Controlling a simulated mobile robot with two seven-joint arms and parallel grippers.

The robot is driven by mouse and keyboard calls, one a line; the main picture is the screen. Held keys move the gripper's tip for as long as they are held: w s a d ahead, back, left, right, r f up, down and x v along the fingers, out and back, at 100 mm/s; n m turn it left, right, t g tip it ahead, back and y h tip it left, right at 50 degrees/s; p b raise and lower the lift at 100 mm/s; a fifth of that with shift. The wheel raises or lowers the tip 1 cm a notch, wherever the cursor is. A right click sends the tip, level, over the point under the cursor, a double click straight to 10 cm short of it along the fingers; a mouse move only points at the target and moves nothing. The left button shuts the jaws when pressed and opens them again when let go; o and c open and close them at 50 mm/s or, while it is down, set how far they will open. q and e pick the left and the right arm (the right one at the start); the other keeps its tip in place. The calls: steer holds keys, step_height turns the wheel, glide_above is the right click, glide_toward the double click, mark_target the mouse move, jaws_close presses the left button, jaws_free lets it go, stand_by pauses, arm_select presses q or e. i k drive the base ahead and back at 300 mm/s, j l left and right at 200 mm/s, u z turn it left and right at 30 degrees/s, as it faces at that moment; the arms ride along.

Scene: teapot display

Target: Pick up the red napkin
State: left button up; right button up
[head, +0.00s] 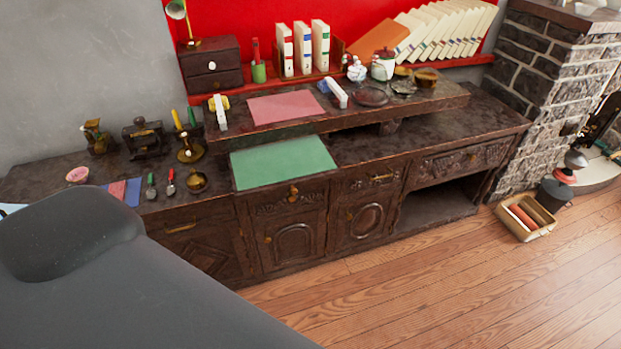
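A small folded red cloth (117,190), which looks like the red napkin, lies flat at the left end of the dark wooden sideboard (430,145). A blue cloth (133,192) lies against its right side. A larger pinkish-red sheet (285,107) lies flat on the raised shelf; I cannot tell if it is cloth or a mat. Neither of my grippers is in view.
A pink bowl (77,175) stands left of the red cloth; small utensils (170,182) and a brass pot (196,181) lie to its right. A green sheet (283,162) covers mid-counter. A large dark grey shape (150,280) fills the lower left.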

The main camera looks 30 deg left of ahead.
mark_target(118, 189)
steer(key=u, duration=2.35)
steer(key=z, duration=0.5)
steer(key=i+j+z, duration=0.1)
steer(key=z, duration=0.25)
steer(key=j+z, duration=0.45)
steer(key=z, duration=0.25)
steer(key=j+z, duration=0.25)
steer(key=j, duration=0.2)
steer(key=j+z, duration=0.3)
steer(key=j, duration=0.15)
steer(key=j+z, duration=0.15)
steer(key=j, duration=0.3)
steer(key=k+j+z, duration=0.1)
steer(key=j, duration=0.35)
